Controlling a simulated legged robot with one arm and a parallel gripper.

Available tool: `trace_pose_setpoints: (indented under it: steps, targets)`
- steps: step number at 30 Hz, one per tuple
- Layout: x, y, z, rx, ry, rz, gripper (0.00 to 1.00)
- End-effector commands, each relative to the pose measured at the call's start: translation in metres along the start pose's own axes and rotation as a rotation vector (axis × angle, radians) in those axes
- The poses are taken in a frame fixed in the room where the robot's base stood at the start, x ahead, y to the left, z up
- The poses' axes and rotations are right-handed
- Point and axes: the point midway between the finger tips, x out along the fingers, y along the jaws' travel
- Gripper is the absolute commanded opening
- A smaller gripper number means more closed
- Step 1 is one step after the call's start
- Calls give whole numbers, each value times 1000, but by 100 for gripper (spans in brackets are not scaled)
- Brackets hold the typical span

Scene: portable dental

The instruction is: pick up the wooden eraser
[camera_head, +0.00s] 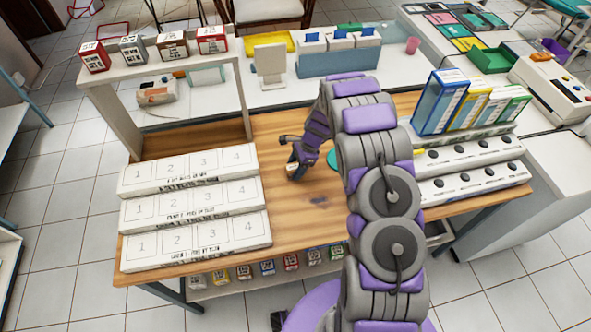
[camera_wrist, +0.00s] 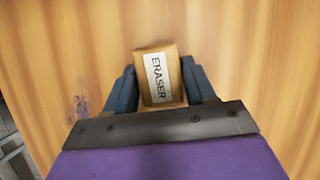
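The wooden eraser (camera_wrist: 158,78) shows in the wrist view as a tan block with a white label reading "ERASER". It lies between the two dark blue fingers of my gripper (camera_wrist: 160,88), with one finger on each side. The fingers look close to its sides, but I cannot tell whether they touch it. In the head view my gripper (camera_head: 296,172) is low over the middle of the wooden table (camera_head: 300,238). The eraser is not clearly visible there.
White numbered steps (camera_head: 190,200) stand on the table's left. Colored boxes (camera_head: 470,102) stand on a rack at the right. A shelf (camera_head: 165,68) with small boxes is at the back left. A teal disc (camera_head: 333,158) lies just right of my gripper.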

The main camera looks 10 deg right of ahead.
Motion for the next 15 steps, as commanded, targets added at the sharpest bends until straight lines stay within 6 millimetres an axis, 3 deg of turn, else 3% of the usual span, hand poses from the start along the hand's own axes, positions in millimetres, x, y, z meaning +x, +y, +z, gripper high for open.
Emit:
trace_pose_setpoints:
  steps: [10,15]
  targets:
    - [0,0,1,-1,1,0,21]
    - [0,0,0,0,0,0,21]
